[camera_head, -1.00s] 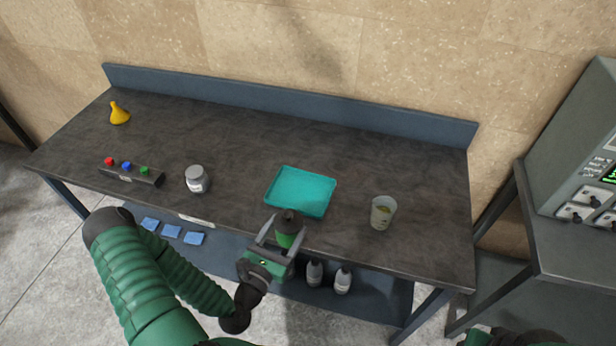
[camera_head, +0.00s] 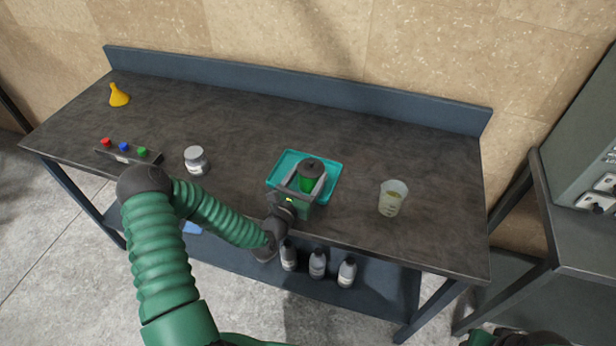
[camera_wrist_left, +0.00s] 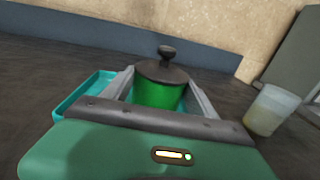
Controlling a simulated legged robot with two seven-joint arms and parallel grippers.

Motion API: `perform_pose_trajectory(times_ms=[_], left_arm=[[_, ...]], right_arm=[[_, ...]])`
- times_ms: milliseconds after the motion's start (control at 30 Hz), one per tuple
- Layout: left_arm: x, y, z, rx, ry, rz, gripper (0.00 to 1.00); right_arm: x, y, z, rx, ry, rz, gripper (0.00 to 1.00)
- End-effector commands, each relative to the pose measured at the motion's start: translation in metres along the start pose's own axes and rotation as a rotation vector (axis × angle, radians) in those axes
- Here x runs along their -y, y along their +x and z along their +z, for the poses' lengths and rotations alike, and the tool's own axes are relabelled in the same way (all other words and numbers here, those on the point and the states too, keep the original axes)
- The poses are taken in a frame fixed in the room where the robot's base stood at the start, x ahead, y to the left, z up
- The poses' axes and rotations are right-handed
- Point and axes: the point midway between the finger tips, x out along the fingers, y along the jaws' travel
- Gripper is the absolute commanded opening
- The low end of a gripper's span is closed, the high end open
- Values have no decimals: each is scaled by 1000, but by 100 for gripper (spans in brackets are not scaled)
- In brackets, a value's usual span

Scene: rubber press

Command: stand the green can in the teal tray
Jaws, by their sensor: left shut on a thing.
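The green can (camera_head: 311,182) has a dark lid with a knob. My left gripper (camera_head: 308,184) is shut on it, with one finger on each side, and it stands about upright over the teal tray (camera_head: 287,161). In the left wrist view the can (camera_wrist_left: 158,94) sits between the fingers, and the tray (camera_wrist_left: 85,95) shows to its left. The can's bottom is hidden by the gripper, so I cannot tell whether it touches the tray floor.
A translucent cup (camera_head: 392,198) stands right of the tray. A grey-lidded jar (camera_head: 196,160), a button box (camera_head: 128,152) and a yellow funnel (camera_head: 118,95) are to the left. Several bottles (camera_head: 317,264) stand on the lower shelf. The bench behind the tray is clear.

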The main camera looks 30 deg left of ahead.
Motion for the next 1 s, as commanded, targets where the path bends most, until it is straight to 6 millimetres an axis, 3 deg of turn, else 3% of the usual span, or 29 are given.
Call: perform_pose_trajectory(times_ms=[167, 200, 367, 733, 867, 1000], left_arm=[[0, 0, -3, 3, 2, -1, 15], [0, 0, -4, 1, 2, -1, 68], [0, 0, -4, 1, 1, -1, 89], [0, -7, -4, 0, 1, -1, 89], [-1, -31, -5, -1, -1, 1, 89], [-1, -69, -6, -2, -2, 1, 89]], right_arm=[[0, 0, 0, 0, 0, 0, 36], [0, 0, 0, 0, 0, 0, 36], [0, 0, 0, 0, 0, 0, 36], [0, 1, 0, 0, 0, 0, 36], [0, 4, 1, 0, 0, 0, 36], [0, 7, 2, 0, 0, 0, 36]])
